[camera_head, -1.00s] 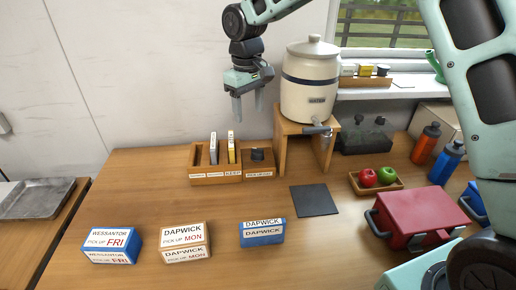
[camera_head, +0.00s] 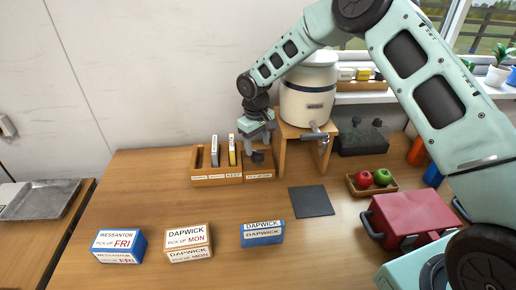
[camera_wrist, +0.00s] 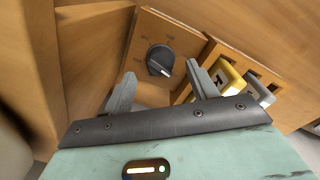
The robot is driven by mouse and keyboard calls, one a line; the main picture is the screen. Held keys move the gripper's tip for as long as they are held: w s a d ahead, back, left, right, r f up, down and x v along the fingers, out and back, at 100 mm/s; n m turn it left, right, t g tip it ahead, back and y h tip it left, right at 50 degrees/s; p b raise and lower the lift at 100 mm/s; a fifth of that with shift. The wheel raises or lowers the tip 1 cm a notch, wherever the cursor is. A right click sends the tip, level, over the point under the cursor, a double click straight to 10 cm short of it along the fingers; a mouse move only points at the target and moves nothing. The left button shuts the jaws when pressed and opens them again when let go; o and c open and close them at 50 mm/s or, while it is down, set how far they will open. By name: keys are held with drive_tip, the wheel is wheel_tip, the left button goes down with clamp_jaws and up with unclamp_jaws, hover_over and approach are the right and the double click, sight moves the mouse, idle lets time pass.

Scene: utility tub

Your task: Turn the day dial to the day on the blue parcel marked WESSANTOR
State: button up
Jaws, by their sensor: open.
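The day dial is a dark round knob (camera_wrist: 160,60) on a small wooden box. Its white pointer mark points toward the lower right in the wrist view; the small labels around it are too small to read. My gripper (camera_wrist: 161,84) is open, with a finger on either side just short of the knob, and contact cannot be told. In the head view my gripper (camera_head: 260,148) hangs over the dial box (camera_head: 258,176), partly covering it. The blue WESSANTOR parcel (camera_head: 118,244) lies at the front left, reading PICK UP FRI.
A slotted wooden holder (camera_head: 203,180) with upright cards stands left of the dial. A water crock (camera_head: 307,98) on a wooden stand is close on the right. A tan DAPWICK parcel (camera_head: 188,241) and a blue DAPWICK parcel (camera_head: 262,234) lie in front.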

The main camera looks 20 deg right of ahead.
sight(258, 152)
drive_tip(key=shift+d+f+p, duration=0.1)
drive_tip(key=shift+f+p, duration=0.3)
drive_tip(key=shift+f, duration=1.7)
drive_tip(key=shift+c, duration=0.2)
drive_tip(key=c, duration=0.9)
drive_tip(key=shift+f+m+b, duration=0.15)
drive_tip(key=shift+m+b, duration=0.35)
drive_tip(key=shift+b, duration=0.2)
drive_tip(key=shift+c, duration=0.2)
drive_tip(key=shift+m+b, duration=0.75)
drive_tip(key=shift+m, duration=0.05)
drive_tip(key=shift+r+m, duration=0.2)
drive_tip(key=shift+m, duration=0.1)
drive_tip(key=o, duration=1)
